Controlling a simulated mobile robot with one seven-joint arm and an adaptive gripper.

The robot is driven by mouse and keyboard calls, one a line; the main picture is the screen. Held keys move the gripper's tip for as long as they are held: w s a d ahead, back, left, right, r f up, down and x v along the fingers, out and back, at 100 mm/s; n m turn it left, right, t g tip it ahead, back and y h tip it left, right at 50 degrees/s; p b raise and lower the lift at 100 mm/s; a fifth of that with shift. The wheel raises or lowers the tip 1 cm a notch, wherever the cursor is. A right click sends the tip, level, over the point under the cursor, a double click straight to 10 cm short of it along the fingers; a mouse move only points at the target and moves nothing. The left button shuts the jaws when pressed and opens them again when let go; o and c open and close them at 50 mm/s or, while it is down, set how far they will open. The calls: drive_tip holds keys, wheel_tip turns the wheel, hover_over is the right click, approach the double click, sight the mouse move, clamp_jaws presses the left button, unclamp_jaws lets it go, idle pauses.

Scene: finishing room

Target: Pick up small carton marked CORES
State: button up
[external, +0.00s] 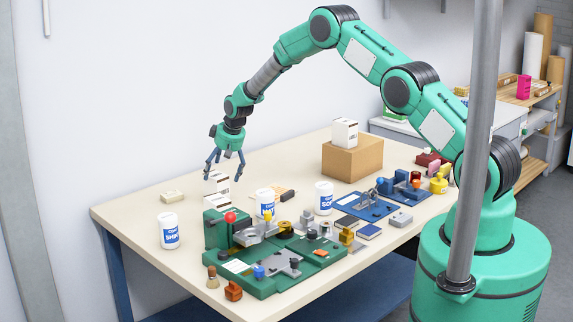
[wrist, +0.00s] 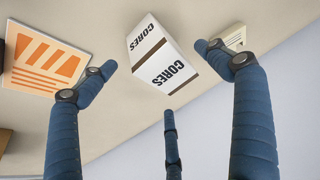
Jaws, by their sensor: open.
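The small white carton marked CORES (wrist: 163,58) has a brown stripe and dark lettering on two faces. In the wrist view it lies ahead of my gripper (wrist: 155,70), between the spread fingers, with no visible contact. In the external view my gripper (external: 224,168) points down just above a white carton (external: 216,184) on the table, behind the green fixture. The lettering is too small to read there, and the fixture and other items partly crowd its lower part. My gripper is open and empty.
An orange-striped card (wrist: 45,62) lies left of the carton in the wrist view. White canisters (external: 169,231) (external: 324,198), a green fixture (external: 240,270) and a cream block (external: 172,197) stand nearby. Another white carton (external: 344,133) sits on a brown box (external: 352,157).

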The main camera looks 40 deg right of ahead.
sight(220, 174)
drive_tip(key=shift+x, duration=2.4)
drive_tip(key=shift+s+d+f, duration=0.1)
drive_tip(key=shift+d, duration=0.05)
drive_tip(key=c, duration=1.5)
drive_tip(key=shift+o, duration=0.2)
drive_tip(key=shift+r, duration=0.2)
drive_tip(key=shift+r, duration=4.85)
